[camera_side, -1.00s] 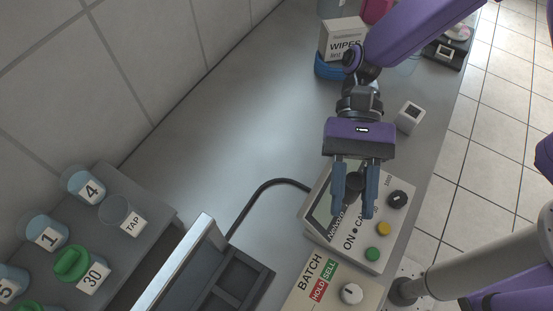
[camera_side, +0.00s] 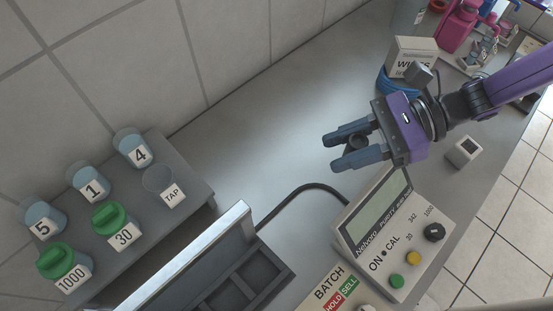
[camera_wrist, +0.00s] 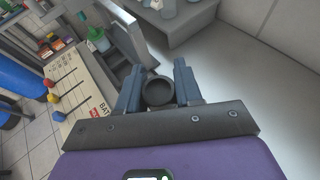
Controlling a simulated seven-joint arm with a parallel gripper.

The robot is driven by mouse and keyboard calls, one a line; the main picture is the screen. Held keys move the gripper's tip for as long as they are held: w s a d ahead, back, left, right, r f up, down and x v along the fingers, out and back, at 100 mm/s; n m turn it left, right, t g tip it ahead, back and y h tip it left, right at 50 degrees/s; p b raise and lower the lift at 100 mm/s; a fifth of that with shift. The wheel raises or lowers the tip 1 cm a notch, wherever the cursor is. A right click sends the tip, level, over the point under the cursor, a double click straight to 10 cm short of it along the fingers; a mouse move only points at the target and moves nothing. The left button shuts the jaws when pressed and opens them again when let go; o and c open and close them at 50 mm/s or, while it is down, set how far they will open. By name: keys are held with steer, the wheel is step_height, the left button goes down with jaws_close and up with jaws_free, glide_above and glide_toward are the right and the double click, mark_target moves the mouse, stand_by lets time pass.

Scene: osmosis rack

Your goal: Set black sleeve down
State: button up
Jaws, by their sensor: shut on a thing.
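The black sleeve (camera_wrist: 159,91) is a short dark round cup-like piece, its open end facing the camera in the wrist view. My gripper (camera_side: 345,150) is shut on it, with a blue finger on either side. In the side view the black sleeve (camera_side: 357,144) shows between the fingers, close to the purple palm. The gripper is held above the grey bench, behind the meter, with its fingers pointing left. The fingers also show in the wrist view (camera_wrist: 158,88).
The Nelvoro meter (camera_side: 390,240) with knobs stands below right of the gripper. A batch box (camera_side: 335,290) and a grey compartment tray (camera_side: 245,285) are at the front. A stepped rack (camera_side: 195,190) holds numbered jars at left. The bench's middle (camera_side: 270,130) is clear.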

steer(key=shift+a+f, duration=0.1)
steer(key=shift+f, duration=0.55)
glide_above(268, 164)
steer(key=f, duration=0.9)
steer(key=shift+s+d+f, duration=0.15)
steer(key=shift+d+f, duration=0.05)
steer(key=shift+d, duration=0.05)
steer(key=shift+a+f, duration=0.15)
steer(key=shift+f, duration=1.65)
steer(key=shift+f, duration=0.1)
steer(key=o, duration=1)
